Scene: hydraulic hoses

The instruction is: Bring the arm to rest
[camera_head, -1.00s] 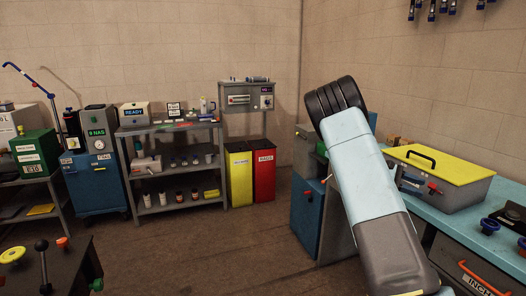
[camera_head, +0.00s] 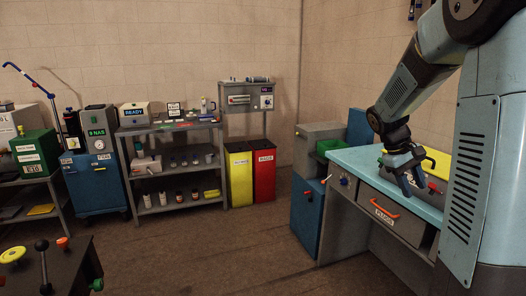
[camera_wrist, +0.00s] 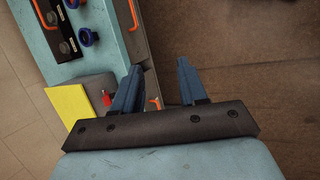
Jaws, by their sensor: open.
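My gripper (camera_head: 410,180) is open in the head view, at the end of my light-blue arm, which comes down from the upper right. It is in front of the grey box (camera_head: 430,183) with a yellow lid, near the front edge of the blue-topped bench (camera_head: 350,156). In the wrist view the two blue fingers of my gripper (camera_wrist: 158,80) stand apart with nothing between them. The bench edge lies behind the left finger and the brown floor behind the right one. I cannot tell the gap to the bench from these views.
The bench has a drawer (camera_head: 395,224) with an orange handle, and a blue cabinet (camera_head: 307,215) stands at its left. Yellow (camera_head: 240,178) and red (camera_head: 264,175) bins stand by the back wall. A dark table (camera_head: 60,270) is at the front left. The middle floor is clear.

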